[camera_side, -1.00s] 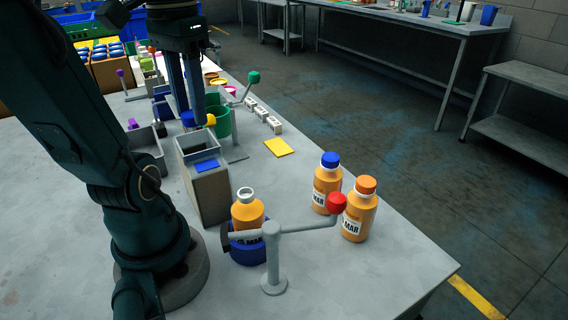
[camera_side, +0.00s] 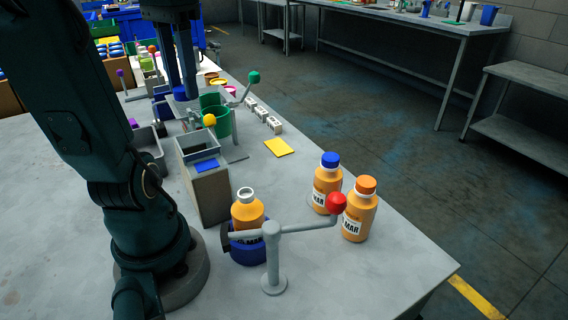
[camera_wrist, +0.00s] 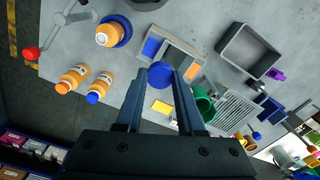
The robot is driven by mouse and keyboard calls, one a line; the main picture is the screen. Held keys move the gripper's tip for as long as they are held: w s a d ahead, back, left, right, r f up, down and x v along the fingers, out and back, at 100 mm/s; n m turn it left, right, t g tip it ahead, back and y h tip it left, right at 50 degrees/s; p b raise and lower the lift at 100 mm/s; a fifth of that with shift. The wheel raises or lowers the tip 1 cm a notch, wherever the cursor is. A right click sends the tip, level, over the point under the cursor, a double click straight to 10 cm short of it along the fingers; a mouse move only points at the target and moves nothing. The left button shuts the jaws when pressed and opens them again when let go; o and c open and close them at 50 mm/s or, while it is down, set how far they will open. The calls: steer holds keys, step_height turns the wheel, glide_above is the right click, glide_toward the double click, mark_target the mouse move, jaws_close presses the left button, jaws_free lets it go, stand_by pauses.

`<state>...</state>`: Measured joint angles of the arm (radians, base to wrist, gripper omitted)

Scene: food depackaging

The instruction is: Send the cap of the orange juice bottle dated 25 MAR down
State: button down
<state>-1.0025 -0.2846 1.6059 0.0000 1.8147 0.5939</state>
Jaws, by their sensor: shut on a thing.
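My gripper (camera_side: 181,90) is shut on a blue cap (camera_side: 182,94), raised above the far part of the bench. The cap also shows between the fingertips in the wrist view (camera_wrist: 160,75). An uncapped orange juice bottle (camera_side: 247,214) stands upright in a blue holder (camera_side: 248,251) near the front. Its label is partly hidden by the red-knobbed lever. Two capped bottles stand to its right: one with a blue cap (camera_side: 326,190), one with an orange cap (camera_side: 359,212). Their labels show "MAR"; I cannot read the day numbers.
A tall open-topped box (camera_side: 207,190) with a blue patch stands left of the holder. A red-knobbed lever (camera_side: 273,260) stands in front of it.

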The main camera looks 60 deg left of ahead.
steer(key=shift+w+a+r, duration=0.35)
steer(key=shift+a+r, duration=0.2)
steer(key=shift+a, duration=0.2)
step_height(320, 180, down, 6)
steer(key=shift+w+a, duration=0.15)
steer(key=shift+a, duration=0.1)
steer(key=shift+c, duration=2.2)
jaws_free()
steer(key=shift+r, duration=0.15)
steer(key=shift+r, duration=2.45)
